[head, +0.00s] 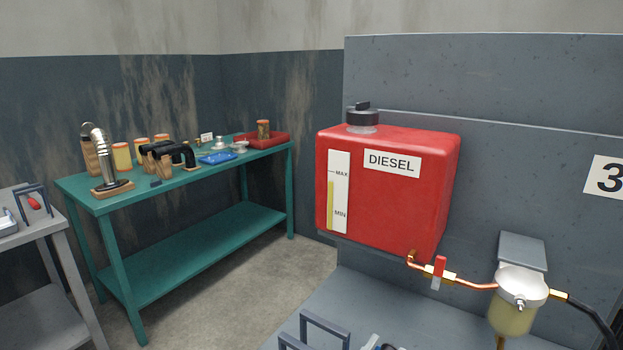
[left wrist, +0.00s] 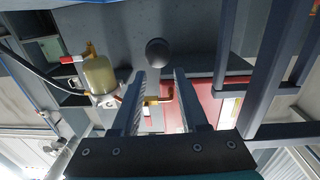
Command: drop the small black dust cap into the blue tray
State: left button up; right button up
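The blue tray (head: 217,158) lies on the green bench, right of the middle of its top. In the left wrist view my left gripper (left wrist: 160,72) is open, with a clear gap between its two fingers. A dark round thing (left wrist: 158,52) shows beyond the fingertips, in line with the gap and apart from them; I cannot tell whether it is the dust cap. A small dark piece (head: 156,183) lies near the front edge of the green bench, too small to identify.
The green bench (head: 150,272) also holds wooden stands, filters, black pipes and a red tray (head: 280,141). A red diesel tank (head: 390,205) with a black filler cap (head: 362,115) is at centre right. A fuel filter (head: 515,308) and dark frames (head: 325,325) are near. Floor between benches is clear.

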pick_arm(q)
jog(key=o, duration=0.3)
jog(key=shift+s, duration=0.15)
jog(key=p+v, duration=0.1)
jog(key=v, duration=1.4)
jog(key=shift+p, duration=0.4)
jog(key=shift+a, duration=0.1)
